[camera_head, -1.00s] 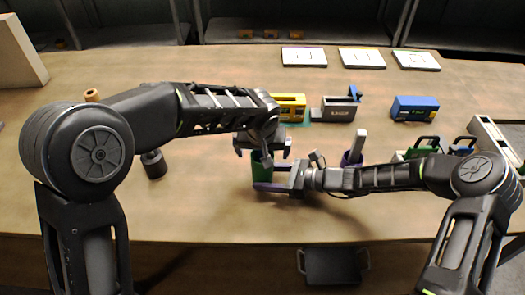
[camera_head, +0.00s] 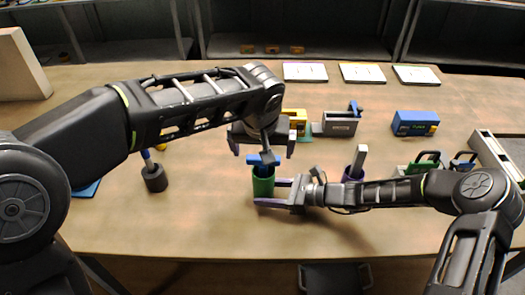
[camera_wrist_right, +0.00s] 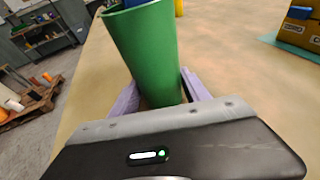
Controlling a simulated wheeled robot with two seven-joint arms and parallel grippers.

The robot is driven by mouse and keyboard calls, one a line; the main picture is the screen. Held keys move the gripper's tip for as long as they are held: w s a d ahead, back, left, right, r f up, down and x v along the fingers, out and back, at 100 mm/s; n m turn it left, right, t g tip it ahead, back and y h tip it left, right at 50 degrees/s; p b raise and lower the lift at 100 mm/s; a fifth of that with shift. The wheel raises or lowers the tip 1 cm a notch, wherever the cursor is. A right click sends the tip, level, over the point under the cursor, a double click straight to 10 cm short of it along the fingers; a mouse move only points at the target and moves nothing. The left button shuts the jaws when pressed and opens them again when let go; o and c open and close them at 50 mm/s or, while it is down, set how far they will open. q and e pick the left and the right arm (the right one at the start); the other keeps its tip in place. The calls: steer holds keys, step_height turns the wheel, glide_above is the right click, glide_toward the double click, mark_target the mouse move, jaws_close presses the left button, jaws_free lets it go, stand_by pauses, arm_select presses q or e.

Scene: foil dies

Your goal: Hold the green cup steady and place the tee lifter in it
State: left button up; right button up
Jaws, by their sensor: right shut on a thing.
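The green cup (camera_head: 263,188) stands upright near the front middle of the table. My right gripper (camera_head: 268,193) is shut on it from the right, with a purple finger on each side. The cup also fills the middle of the right wrist view (camera_wrist_right: 146,50). The blue tee lifter (camera_head: 263,160) stands in the cup with its crossbar above the rim; its lower end is hidden. In the right wrist view, a bit of blue (camera_wrist_right: 134,3) shows inside the cup mouth. My left gripper (camera_head: 263,150) is above the lifter, with its fingers spread wide on either side.
A purple cup with a grey bar (camera_head: 357,164) stands behind my right forearm. A dark holder with a blue stem (camera_head: 155,178) is on the left. Yellow, grey (camera_head: 338,123) and blue (camera_head: 414,123) blocks stand farther back. Flat cards (camera_head: 305,72) lie at the back.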

stand_by(0.4)
steer(key=o, duration=1.1)
steer(key=shift+c, duration=0.2)
steer(key=shift+v, duration=3.75)
steer(key=shift+s, duration=0.1)
